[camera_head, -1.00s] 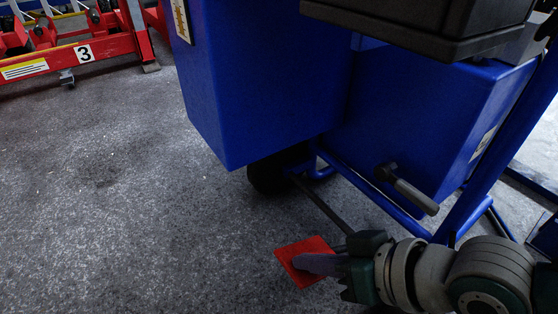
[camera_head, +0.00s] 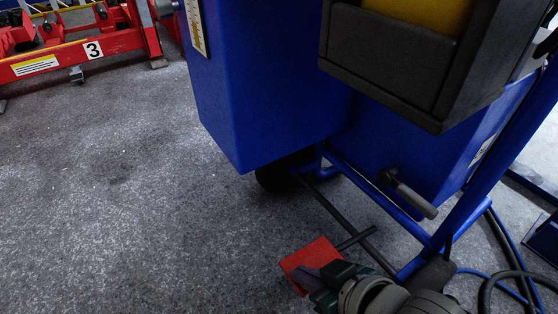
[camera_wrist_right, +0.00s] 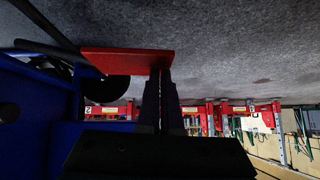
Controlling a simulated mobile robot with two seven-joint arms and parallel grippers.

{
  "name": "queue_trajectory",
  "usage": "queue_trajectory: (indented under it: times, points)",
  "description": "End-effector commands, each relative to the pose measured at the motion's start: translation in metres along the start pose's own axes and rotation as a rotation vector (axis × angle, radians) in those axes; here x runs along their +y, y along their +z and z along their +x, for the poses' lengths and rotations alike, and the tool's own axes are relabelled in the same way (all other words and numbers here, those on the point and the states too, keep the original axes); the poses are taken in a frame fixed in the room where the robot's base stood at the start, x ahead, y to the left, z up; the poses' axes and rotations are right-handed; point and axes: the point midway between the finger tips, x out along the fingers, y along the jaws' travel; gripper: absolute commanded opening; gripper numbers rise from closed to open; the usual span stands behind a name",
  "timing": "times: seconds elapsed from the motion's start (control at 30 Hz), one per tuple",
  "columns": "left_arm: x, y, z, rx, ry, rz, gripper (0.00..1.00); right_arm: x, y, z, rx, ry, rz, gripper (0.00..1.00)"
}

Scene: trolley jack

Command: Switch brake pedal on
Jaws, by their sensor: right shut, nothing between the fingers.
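The brake pedal is a flat red plate (camera_head: 318,256) low over the floor, on a short dark bar that meets a longer dark rod under the blue cart (camera_head: 222,125). My right gripper (camera_head: 306,278) is shut and empty. Its fingertips are at the pedal's near edge and overlap its lower part in the head view. In the right wrist view the red plate (camera_wrist_right: 115,62) lies across the ends of the closed fingers (camera_wrist_right: 162,75). I cannot tell whether they press on it. My left gripper is not in view.
A dark box with a yellow inside (camera_head: 425,75) fills the upper right. A crank handle (camera_head: 412,198) sticks out from the cart. Hoses (camera_head: 500,270) lie at the lower right. Red lifting equipment (camera_head: 80,50) stands at the back left. The floor at left is clear.

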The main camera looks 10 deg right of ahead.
Motion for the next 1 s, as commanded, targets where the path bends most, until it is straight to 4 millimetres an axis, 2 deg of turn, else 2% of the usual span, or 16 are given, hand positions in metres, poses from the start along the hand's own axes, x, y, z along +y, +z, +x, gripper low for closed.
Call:
queue_trajectory:
  times: [0.33, 1.0]
  points:
    - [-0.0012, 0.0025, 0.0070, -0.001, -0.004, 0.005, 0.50, -0.0028, 0.0091, 0.0091, -0.001, -0.001, 0.002, 0.00]
    - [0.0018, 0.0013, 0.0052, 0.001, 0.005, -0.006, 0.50, -0.0026, 0.0116, 0.0079, -0.010, 0.000, 0.003, 0.00]
